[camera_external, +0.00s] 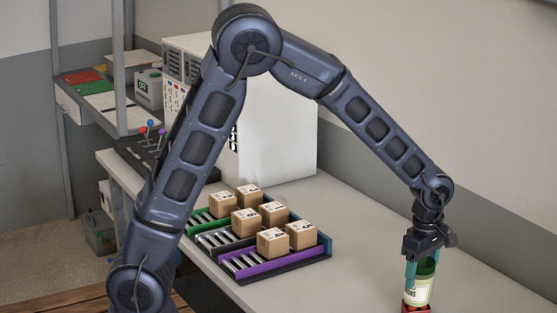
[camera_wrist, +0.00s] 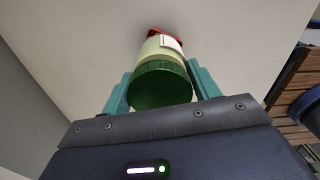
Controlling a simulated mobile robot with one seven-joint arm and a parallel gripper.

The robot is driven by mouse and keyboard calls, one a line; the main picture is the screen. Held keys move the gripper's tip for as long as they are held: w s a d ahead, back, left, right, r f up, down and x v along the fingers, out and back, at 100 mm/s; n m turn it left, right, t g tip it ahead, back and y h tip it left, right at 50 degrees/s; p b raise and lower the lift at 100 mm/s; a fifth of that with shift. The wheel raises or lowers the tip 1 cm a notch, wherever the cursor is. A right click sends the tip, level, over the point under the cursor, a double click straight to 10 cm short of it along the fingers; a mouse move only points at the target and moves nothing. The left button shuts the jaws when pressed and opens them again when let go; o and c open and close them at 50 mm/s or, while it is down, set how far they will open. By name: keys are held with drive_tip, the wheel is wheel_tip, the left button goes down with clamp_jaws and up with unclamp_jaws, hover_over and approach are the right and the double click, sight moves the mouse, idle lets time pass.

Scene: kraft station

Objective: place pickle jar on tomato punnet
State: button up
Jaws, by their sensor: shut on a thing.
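The pickle jar (camera_external: 418,289) has a green lid, green glass and a pale label. It is upright at the right end of the bench in the external view. My gripper (camera_external: 422,272) points down and is shut on the jar, with teal fingers on both sides. In the wrist view the jar's green lid (camera_wrist: 160,86) sits between the fingers. The red tomato punnet (camera_external: 415,309) is directly below the jar, partly cut off by the picture's bottom edge. Its red edge (camera_wrist: 167,32) shows beyond the jar in the wrist view. I cannot tell whether jar and punnet touch.
A roller rack (camera_external: 281,267) with green and purple lanes holds several cardboard boxes (camera_external: 272,242) in the middle of the bench. A white cabinet (camera_external: 285,135) stands behind it. The bench top (camera_external: 365,245) between rack and jar is clear. A wall runs along the back.

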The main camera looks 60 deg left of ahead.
drive_tip(key=shift+f, duration=0.1)
drive_tip(key=o, duration=1.3)
